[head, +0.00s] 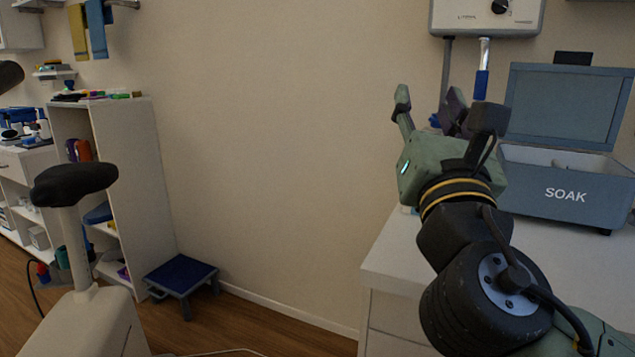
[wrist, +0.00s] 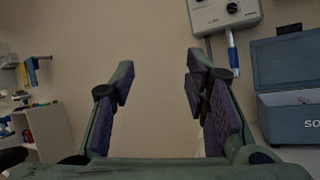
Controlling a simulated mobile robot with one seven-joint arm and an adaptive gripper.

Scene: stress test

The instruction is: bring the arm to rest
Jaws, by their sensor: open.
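My gripper (head: 430,108) is raised above the left end of the white counter in the head view, with its fingers pointing up and away. In the wrist view my gripper (wrist: 160,85) has its two green fingers with dark purple pads spread wide apart. Only the plain wall shows between them, and they hold nothing. The arm comes in from the lower right of the head view and hides part of the counter.
A blue-grey box marked SOAK (head: 565,196) stands open on the white counter (head: 385,245), right of my gripper. A wall unit (head: 487,16) hangs above. A shelf (head: 125,125), a blue step stool (head: 182,274) and a black-seated post (head: 75,183) are at left.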

